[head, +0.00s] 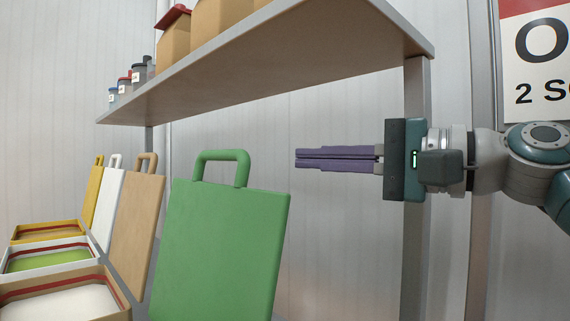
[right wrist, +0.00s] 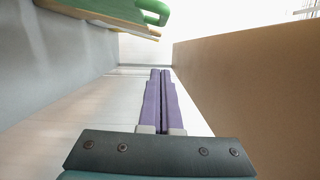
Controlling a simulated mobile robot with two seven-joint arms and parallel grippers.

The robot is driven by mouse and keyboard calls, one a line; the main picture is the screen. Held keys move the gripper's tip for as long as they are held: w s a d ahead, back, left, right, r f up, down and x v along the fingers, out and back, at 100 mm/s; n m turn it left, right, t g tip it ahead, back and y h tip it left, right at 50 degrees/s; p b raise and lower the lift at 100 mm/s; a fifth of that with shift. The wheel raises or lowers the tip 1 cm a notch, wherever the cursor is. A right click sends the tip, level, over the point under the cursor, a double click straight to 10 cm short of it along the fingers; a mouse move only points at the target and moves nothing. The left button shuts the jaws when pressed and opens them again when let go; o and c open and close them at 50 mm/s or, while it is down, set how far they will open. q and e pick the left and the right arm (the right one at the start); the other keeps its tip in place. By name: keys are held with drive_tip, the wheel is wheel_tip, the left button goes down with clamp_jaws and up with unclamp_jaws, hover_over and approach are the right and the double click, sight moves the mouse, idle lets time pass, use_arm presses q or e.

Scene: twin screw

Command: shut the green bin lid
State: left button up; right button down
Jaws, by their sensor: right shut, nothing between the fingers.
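The green bin lid (head: 222,245) stands raised, close to upright, in the lower middle of the head view. Its green loop handle (head: 222,158) is on its top edge. The lower part of the lid and the green bin's body are out of the picture. My right gripper (head: 297,159) is shut and empty, its purple fingers pointing left, to the right of the handle and apart from it. In the right wrist view the fingers (right wrist: 162,72) are together, and a green lid with its handle (right wrist: 154,10) shows at the top. My left gripper is not in view.
Other bins stand to the left with raised lids: tan (head: 135,225), white (head: 108,195) and yellow (head: 93,190). A grey shelf (head: 290,70) with boxes and small jars hangs above. A shelf post (head: 416,240) stands behind my right gripper.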

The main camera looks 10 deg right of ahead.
drive_tip(key=w+a+p, duration=0.1)
drive_tip(key=a, duration=0.7)
drive_tip(key=shift+w, duration=0.35)
drive_tip(key=shift+a+r, duration=0.1)
drive_tip(key=shift+r, duration=0.05)
